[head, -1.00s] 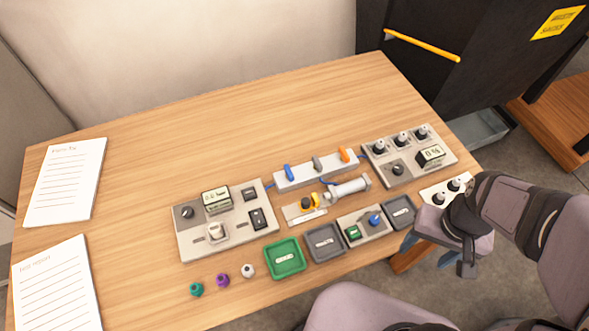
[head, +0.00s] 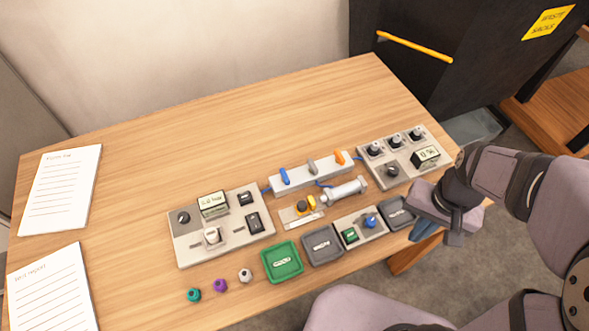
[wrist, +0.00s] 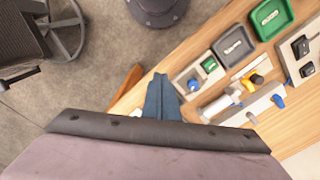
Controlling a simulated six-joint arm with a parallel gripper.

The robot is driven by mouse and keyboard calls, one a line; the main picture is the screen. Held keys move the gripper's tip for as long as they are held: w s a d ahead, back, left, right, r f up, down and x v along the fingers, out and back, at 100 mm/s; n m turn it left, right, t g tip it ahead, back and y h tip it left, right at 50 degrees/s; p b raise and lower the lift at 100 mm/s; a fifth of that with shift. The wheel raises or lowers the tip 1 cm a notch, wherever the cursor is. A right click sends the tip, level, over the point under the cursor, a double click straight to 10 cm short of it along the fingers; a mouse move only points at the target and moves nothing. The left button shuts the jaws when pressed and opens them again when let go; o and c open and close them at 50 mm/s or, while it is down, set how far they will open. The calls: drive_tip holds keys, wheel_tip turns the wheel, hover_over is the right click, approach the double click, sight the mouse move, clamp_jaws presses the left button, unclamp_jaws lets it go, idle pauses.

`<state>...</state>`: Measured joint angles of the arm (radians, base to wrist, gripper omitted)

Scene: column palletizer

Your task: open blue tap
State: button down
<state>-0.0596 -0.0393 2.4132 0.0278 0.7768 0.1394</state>
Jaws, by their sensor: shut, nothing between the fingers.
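The blue tap (head: 285,176) is a small blue lever at the left end of a pale manifold block (head: 299,178). Grey (head: 312,165) and orange (head: 339,157) levers stand farther right on that block. A blue lever also shows on the block in the wrist view (wrist: 278,101). My gripper (head: 424,229) is at the table's right front edge, well to the right of the tap and apart from it. Its blue fingers (wrist: 160,92) are together, with nothing between them.
A control panel with knobs (head: 402,160) stands right of the manifold. In front are a clear cylinder (head: 344,191), a small panel with a blue knob (head: 370,220) and grey and green trays (head: 281,261). A switch panel (head: 222,230) is at left. The back of the table is clear.

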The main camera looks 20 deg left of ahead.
sight(285, 177)
drive_tip(key=w+a+r+m, duration=0.2)
drive_tip(key=w+a+m, duration=0.2)
drive_tip(key=w+a, duration=0.6)
drive_tip(key=w+a+m+g+y, duration=0.1)
drive_tip(key=w+a+m, duration=0.1)
drive_tip(key=a, duration=0.6)
drive_tip(key=w+a+m+g, duration=0.1)
drive_tip(key=w+a, duration=0.1)
drive_tip(key=a, duration=0.7)
drive_tip(key=shift+w+a+f+m+y, duration=0.15)
drive_tip(key=shift+w+f+m+y, duration=0.15)
drive_tip(key=shift+m+y, duration=0.1)
drive_tip(key=shift+s, duration=0.1)
drive_tip(key=p+x, duration=0.3)
drive_tip(key=x, duration=0.6)
drive_tip(key=shift+f, duration=0.15)
drive_tip(key=shift+s+a+f+p, duration=0.2)
drive_tip(key=shift+s+a+p, duration=0.55)
drive_tip(key=shift+s+a, duration=0.3)
drive_tip(key=shift+s+a+f, duration=0.15)
drive_tip(key=shift+s+a, duration=0.25)
